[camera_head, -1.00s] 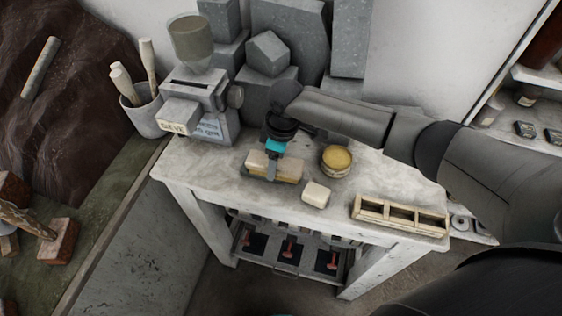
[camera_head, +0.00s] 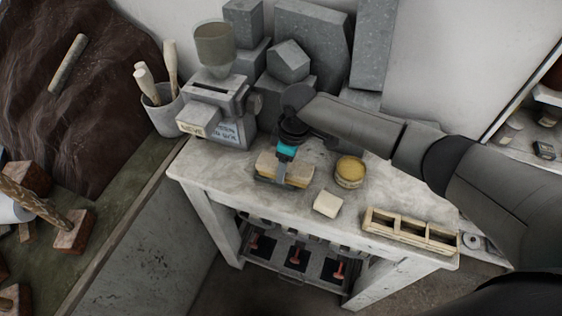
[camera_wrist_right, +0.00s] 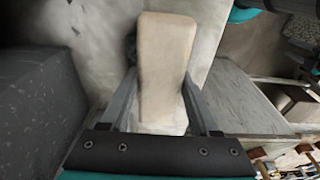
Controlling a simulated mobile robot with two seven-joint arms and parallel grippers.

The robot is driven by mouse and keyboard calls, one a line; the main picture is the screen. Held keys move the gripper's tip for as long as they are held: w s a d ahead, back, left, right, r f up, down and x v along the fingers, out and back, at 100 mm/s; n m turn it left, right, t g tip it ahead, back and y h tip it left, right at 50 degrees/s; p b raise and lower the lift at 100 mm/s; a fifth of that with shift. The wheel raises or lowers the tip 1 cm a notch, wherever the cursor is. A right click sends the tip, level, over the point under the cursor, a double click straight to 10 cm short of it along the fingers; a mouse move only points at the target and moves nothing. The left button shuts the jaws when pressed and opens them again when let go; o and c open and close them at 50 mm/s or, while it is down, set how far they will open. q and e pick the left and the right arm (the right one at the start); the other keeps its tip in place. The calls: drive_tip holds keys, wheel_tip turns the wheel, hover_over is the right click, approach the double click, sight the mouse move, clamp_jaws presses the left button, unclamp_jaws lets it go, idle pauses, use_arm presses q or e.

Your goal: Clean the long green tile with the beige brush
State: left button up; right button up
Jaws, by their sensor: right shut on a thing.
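My right gripper (camera_head: 284,167) is shut on the beige brush (camera_head: 299,176), a long pale block at the left part of the white bench top. In the right wrist view, the brush (camera_wrist_right: 165,65) lies lengthwise between the two fingers (camera_wrist_right: 160,105). I cannot tell whether it touches the bench top or is slightly above it. No long green tile can be made out in either view.
On the bench (camera_head: 225,178) are a round yellow-topped tin (camera_head: 350,171), a small cream block (camera_head: 327,204) and a wooden compartment tray (camera_head: 410,231). A grey sieve machine (camera_head: 217,105) and stone blocks (camera_head: 290,62) stand behind. A greenish counter (camera_head: 130,180) is at left.

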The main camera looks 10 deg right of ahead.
drive_tip(key=shift+s+d+r+p, duration=0.35)
drive_tip(key=shift+d+r, duration=0.1)
drive_tip(key=shift+f, duration=0.15)
drive_tip(key=shift+r, duration=1.3)
drive_tip(key=shift+r, duration=2)
